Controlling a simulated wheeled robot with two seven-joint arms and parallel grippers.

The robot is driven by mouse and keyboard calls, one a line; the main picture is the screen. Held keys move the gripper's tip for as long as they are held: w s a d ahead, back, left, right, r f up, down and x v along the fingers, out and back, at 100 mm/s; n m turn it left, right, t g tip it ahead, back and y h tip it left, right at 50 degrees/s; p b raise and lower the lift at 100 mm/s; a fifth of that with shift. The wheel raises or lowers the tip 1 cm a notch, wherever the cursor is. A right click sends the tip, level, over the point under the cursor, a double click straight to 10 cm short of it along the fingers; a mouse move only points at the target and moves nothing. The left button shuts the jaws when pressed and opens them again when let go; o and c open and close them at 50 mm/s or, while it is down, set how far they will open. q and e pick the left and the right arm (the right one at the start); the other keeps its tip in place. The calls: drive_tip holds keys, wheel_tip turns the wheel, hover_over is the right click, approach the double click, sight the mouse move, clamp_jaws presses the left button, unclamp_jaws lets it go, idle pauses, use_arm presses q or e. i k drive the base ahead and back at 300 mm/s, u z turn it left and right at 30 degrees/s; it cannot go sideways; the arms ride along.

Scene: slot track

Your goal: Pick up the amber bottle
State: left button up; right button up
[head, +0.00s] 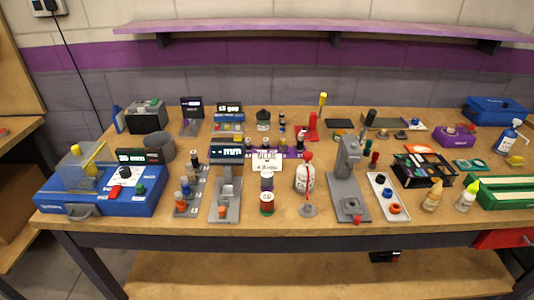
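A small amber bottle (433,200) with a pale yellow top stands upright at the right front of the workbench. A whitish bottle with a yellow-green cap (467,197) stands just to its right, a small gap apart. Neither of my grippers shows in the head view, and nothing is touching the amber bottle.
A black tray of coloured pieces (425,169) lies behind the amber bottle. A white tray with round parts (380,196) and a grey press (346,190) stand to its left. A green case (505,193) is to the right. Bare wood (405,228) lies in front.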

sight(433, 196)
drive_tip(key=z, duration=1.4)
